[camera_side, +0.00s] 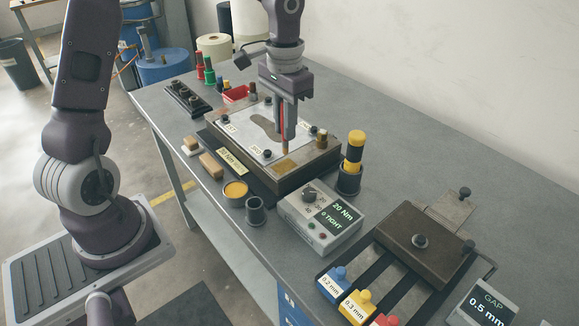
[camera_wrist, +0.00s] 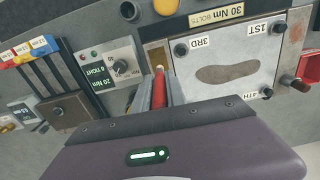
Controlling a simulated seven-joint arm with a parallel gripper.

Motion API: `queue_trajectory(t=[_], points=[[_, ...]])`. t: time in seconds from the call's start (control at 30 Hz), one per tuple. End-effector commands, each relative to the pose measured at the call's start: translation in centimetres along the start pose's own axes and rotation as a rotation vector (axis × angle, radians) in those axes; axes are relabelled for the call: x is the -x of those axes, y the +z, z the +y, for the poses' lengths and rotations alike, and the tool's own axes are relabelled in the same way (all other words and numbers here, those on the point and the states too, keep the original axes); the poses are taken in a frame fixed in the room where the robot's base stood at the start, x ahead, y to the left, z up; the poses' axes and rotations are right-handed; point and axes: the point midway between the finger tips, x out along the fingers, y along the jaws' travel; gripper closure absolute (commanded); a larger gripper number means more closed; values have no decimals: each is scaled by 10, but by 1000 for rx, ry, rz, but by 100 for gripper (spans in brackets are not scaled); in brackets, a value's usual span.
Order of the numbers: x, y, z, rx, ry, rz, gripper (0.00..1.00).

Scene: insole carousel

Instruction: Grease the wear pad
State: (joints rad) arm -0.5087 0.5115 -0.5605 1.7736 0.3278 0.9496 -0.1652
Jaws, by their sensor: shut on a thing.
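My gripper (camera_side: 287,138) is shut on a slim red-handled brush (camera_side: 284,133), which points down between the fingers. The brush also shows in the wrist view (camera_wrist: 159,88), with a pale tip at its end. The wear pad seems to be the brass-coloured patch (camera_side: 286,165) on the near right end of the dark fixture block (camera_side: 300,178). The brush tip is at or just above the pad; I cannot tell if they touch. In the wrist view the pad (camera_wrist: 156,53) is partly hidden by the brush and fingers. A tin of yellow grease (camera_side: 235,189) stands left of the block.
The metal plate (camera_side: 248,115) with an insole-shaped mark lies on the block, with bolts at its corners. Close by stand a torque controller (camera_side: 320,212), a yellow-topped driver (camera_side: 354,150) in a holder, an empty dark cup (camera_side: 255,211) and wooden-backed brushes (camera_side: 211,165). Shims and a gauge block (camera_side: 418,245) are at right.

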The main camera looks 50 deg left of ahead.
Motion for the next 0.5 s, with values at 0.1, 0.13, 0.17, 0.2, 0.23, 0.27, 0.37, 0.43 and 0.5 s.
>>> queue_trajectory(t=[0.1,0.13,0.17,0.2,0.23,0.27,0.37,0.43,0.5], points=[[31,24,-1,-31,-4,6,100],[36,28,0,-39,-1,6,100],[40,32,0,-46,0,7,100],[44,36,1,-53,3,8,100],[46,38,1,-58,5,6,100],[46,39,1,-60,5,6,100],[43,40,2,-62,7,4,100],[39,40,2,-62,7,3,100],[34,39,2,-62,8,4,100]])
